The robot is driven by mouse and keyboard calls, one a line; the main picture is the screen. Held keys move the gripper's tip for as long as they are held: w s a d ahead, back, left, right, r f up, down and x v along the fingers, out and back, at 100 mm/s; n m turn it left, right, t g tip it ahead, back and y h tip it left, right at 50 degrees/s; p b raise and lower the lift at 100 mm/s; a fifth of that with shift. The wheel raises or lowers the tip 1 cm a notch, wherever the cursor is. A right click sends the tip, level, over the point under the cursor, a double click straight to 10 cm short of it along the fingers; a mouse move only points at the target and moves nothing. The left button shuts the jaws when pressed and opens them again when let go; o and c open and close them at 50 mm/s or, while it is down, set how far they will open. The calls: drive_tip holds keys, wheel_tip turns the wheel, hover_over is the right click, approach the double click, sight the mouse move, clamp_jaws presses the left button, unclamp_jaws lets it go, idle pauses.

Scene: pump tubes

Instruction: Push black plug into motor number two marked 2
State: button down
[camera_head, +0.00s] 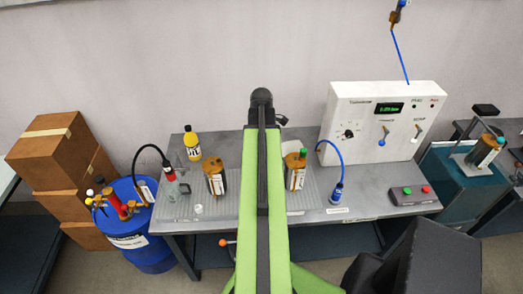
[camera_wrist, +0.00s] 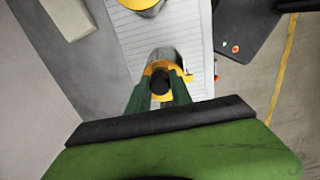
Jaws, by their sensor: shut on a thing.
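My gripper (camera_wrist: 162,84) has its two dark green fingers closed around a round black plug (camera_wrist: 160,81) in the wrist view. An orange and grey motor-like part (camera_wrist: 166,56) shows just beyond the fingertips; I cannot tell whether the plug touches it. In the head view my green arm hides the gripper and plug. Two motors with orange-brown tops stand on the bench: one motor (camera_head: 216,178) left of my arm, another motor (camera_head: 296,172) right of it, with a green piece on top. I cannot read a number 2 on either.
A yellow bottle (camera_head: 192,146) and a red connector with a black hose (camera_head: 169,172) stand to the left. A blue bottle (camera_head: 337,193), a white control box (camera_head: 383,121) and a button box (camera_head: 414,196) are to the right. A blue barrel (camera_head: 145,250) stands beside the bench.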

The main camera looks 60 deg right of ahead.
drive_tip(key=shift+f+b, duration=0.75)
drive_tip(key=shift+f, duration=0.05)
drive_tip(key=c, duration=1.1)
unclamp_jaws()
drive_tip(key=shift+r, duration=0.1)
wheel_tip(320, 180, up, 17)
drive_tip(key=p, duration=1.7)
drive_tip(key=shift+r+p, duration=0.15)
drive_tip(key=shift+p, duration=0.15)
